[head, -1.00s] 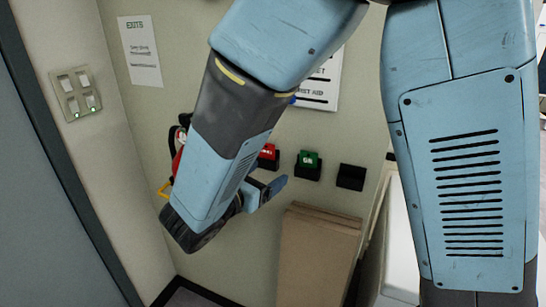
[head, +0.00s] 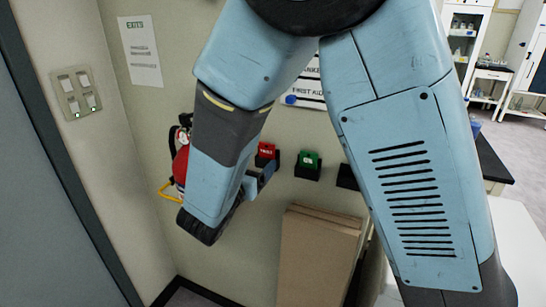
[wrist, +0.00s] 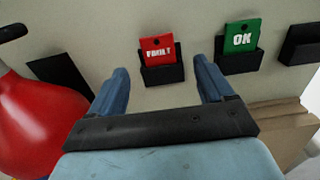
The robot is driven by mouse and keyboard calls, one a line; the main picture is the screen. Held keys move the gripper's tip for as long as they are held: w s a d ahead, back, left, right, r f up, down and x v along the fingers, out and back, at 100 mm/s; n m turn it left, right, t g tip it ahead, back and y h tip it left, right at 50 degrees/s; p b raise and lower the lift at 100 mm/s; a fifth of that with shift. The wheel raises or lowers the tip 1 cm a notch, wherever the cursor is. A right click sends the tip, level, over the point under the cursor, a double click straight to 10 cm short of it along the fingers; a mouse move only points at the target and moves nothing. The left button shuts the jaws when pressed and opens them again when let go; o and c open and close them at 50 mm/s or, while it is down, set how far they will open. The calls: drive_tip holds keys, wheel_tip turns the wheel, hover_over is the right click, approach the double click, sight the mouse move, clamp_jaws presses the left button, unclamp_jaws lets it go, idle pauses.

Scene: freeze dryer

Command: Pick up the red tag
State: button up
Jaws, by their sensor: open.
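The red tag (wrist: 158,50), marked FAULT, stands in a black wall holder (wrist: 163,73) in the wrist view. Its upper part shows above the holder, with a dark hole near the top. The red tag also shows in the head view (head: 266,150), just beyond my gripper. My gripper (wrist: 162,78) is open and empty. Its two blue fingers point toward the wall, one on each side of the red tag's holder and apart from it. In the head view my gripper (head: 262,180) is partly hidden by my arm.
A green OK tag (wrist: 241,39) stands in a holder to the right, near the right finger. An empty black holder (wrist: 301,43) is farther right. A red fire extinguisher (wrist: 40,125) is close on the left. Cardboard sheets (head: 318,255) lean on the wall below.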

sight(267, 152)
drive_tip(key=shift+x, duration=2.6)
drive_tip(key=shift+f, duration=0.1)
drive_tip(key=shift+c, duration=0.3)
drive_tip(key=c, duration=1)
